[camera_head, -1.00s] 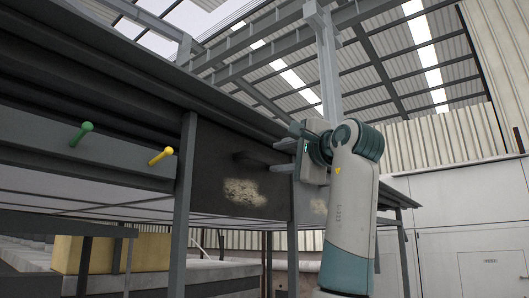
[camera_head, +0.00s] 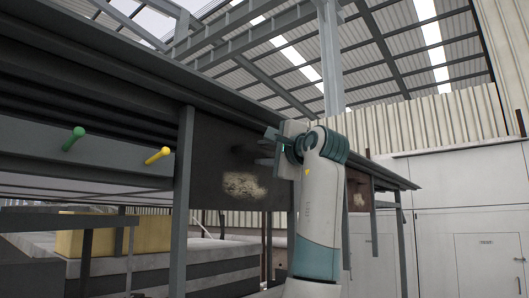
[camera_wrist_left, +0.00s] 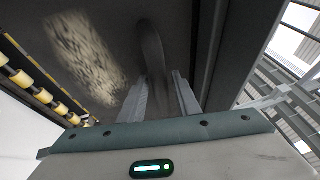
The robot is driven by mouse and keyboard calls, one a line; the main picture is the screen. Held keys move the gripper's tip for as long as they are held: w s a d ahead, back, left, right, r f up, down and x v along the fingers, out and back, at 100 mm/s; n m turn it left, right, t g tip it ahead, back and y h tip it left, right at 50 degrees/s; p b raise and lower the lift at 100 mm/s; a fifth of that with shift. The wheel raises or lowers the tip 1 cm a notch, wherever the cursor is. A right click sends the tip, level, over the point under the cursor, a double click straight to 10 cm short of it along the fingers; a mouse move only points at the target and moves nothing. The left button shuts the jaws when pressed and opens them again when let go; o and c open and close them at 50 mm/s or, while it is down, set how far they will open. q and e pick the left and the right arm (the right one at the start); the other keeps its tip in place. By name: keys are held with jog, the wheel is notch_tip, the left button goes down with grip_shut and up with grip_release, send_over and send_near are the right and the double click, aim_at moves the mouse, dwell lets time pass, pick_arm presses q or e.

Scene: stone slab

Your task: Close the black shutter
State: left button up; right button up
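The black shutter (camera_head: 212,150) is a dark panel between grey posts under the slab frame. It has a pale worn patch (camera_head: 242,186) and a dark handle (camera_head: 241,150) above it. My left gripper (camera_head: 265,149) is just right of the handle, its fingers pointing left at it. In the left wrist view the fingers (camera_wrist_left: 160,88) are apart, and the handle (camera_wrist_left: 151,50) lies in line with the gap between them. I cannot tell whether they touch it. The worn patch (camera_wrist_left: 85,55) shows at upper left there. My right gripper is not in view.
A green knob (camera_head: 74,138) and a yellow knob (camera_head: 158,155) stick out of the beam at left. A grey post (camera_head: 183,200) stands left of the shutter. A second worn panel (camera_head: 359,195) is partly behind my arm. Rollers (camera_wrist_left: 30,85) show in the wrist view.

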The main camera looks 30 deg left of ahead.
pick_arm(q)
grip_shut()
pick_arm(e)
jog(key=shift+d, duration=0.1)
